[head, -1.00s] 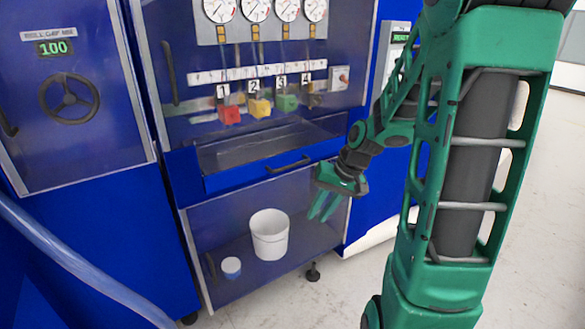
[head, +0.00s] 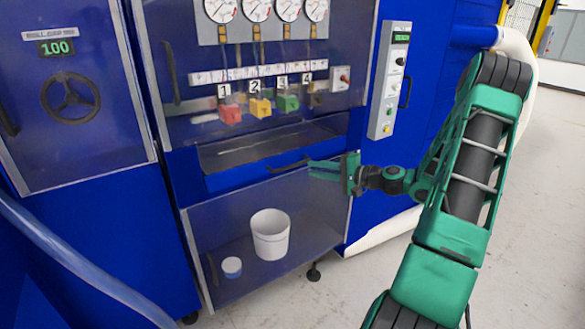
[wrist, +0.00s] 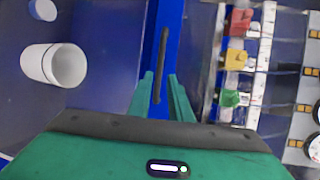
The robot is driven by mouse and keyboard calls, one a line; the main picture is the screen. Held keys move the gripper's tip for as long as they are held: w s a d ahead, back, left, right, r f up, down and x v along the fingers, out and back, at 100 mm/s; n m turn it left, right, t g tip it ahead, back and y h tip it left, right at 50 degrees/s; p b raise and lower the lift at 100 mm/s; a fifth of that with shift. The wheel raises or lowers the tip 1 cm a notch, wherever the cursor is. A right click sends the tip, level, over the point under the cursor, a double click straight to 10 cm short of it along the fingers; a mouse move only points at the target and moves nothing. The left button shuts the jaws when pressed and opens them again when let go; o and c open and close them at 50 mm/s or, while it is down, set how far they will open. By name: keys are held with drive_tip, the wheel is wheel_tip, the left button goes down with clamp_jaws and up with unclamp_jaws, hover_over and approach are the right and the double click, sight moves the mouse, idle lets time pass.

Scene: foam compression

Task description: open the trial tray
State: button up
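The trial tray (head: 232,180) is the blue drawer front in the middle of the blue machine, below a grey trough-like recess. Its dark bar handle (head: 288,167) shows on its front, partly overlapped by my fingers at its right end. My gripper (head: 312,169) points left at the tray front from the right. In the wrist view my gripper (wrist: 161,88) has its two green fingers apart, and the handle (wrist: 161,62) lies ahead, with its near end appearing between the fingertips. I cannot tell whether the fingers touch it.
Above the tray are numbered colored blocks (head: 260,107) and gauges (head: 256,10) behind a clear panel. A control box (head: 389,82) is at the right. The floor at right is clear.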

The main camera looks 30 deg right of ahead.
sight(295, 166)
drive_tip(key=x, duration=1)
drive_tip(key=shift+f, duration=0.15)
